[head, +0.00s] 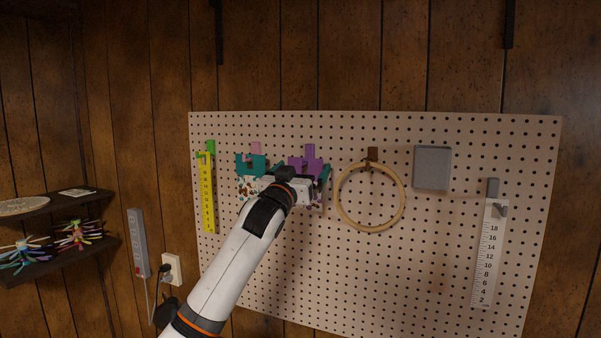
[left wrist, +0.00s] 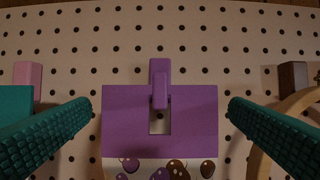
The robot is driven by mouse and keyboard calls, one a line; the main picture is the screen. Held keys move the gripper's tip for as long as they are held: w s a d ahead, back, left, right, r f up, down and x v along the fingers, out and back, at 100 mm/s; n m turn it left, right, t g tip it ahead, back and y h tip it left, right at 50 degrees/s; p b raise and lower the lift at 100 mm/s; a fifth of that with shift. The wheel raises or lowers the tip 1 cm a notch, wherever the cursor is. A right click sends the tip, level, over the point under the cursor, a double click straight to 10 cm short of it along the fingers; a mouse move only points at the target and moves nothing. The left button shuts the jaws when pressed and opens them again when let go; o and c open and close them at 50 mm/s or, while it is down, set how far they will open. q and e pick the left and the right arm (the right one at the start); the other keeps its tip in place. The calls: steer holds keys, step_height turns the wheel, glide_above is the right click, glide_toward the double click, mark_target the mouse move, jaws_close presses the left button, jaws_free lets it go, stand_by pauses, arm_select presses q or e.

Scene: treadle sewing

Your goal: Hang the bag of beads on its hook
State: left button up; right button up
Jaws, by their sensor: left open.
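The bag of beads has a purple header card (left wrist: 122,122) with a slot, and purple and brown beads show below it at the bottom of the left wrist view. The purple hook (left wrist: 160,72) is on the pegboard, with its prong in front of the card at the top of the slot; the card appears to hang on it. In the head view the purple card (head: 296,163) is partly hidden by my arm. My left gripper (left wrist: 160,106) is open, its teal fingers either side of the card and apart from it. My right gripper is not in view.
A second bag with a teal card (head: 250,163) hangs left, under a pink hook (head: 256,147). A yellow ruler (head: 208,195) is further left. A wooden hoop (head: 341,205) hangs close on the right, then a grey block (head: 432,168) and a white ruler (head: 488,255).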

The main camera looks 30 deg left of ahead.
arm_select(q)
steer(key=b+v, duration=0.4)
steer(key=v, duration=0.8)
steer(key=shift+b, duration=0.4)
steer(key=shift+f, duration=0.1)
